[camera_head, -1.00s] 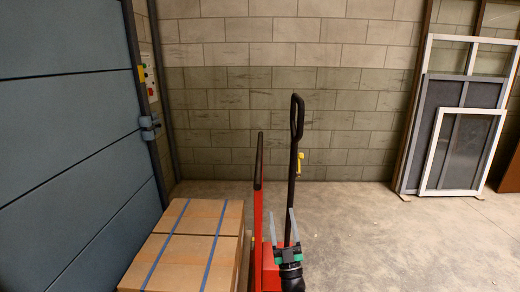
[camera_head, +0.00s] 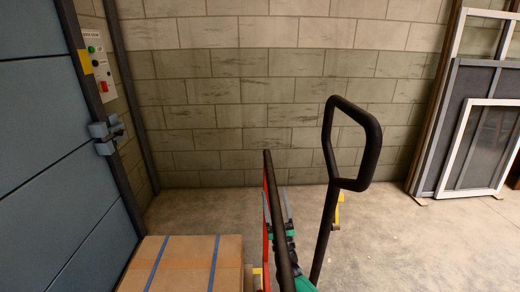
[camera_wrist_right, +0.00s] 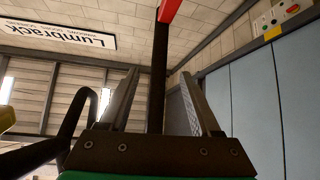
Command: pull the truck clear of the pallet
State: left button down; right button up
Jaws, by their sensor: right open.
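The truck's black loop handle (camera_head: 374,150) stands upright right of centre in the head view, with a yellow lever (camera_head: 338,213) low on its shaft. A tall black bar (camera_head: 274,200) with a red strip beside it rises left of the handle. My right gripper (camera_head: 286,207), with green parts, is partly hidden behind this bar. In the wrist view the right gripper (camera_wrist_right: 157,100) is open, its fingers on either side of the black bar (camera_wrist_right: 158,85) in the picture; contact cannot be told. The loop handle (camera_wrist_right: 75,125) is left of the fingers. Cartons (camera_head: 185,262) hide the pallet. My left gripper is not in view.
A blue panelled door (camera_head: 45,170) with a latch stands at the left, beside a control box (camera_head: 100,65). A block wall (camera_head: 240,100) closes the back. Framed screens (camera_head: 475,140) lean at the right. Concrete floor (camera_head: 400,250) right of the handle is clear.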

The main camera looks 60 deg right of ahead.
aim_at(269, 167)
jog(key=b+x, duration=0.4)
jog(key=x, duration=0.5)
jog(key=shift+w+d+r, duration=0.1)
jog(key=shift+w+r, duration=0.05)
jog(key=shift+r, duration=0.25)
jog(key=shift+w+d+r, duration=0.1)
jog(key=shift+r, duration=0.15)
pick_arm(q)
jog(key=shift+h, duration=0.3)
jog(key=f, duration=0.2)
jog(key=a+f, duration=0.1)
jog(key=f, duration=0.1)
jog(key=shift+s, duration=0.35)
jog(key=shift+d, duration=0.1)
pick_arm(e)
grip_shut()
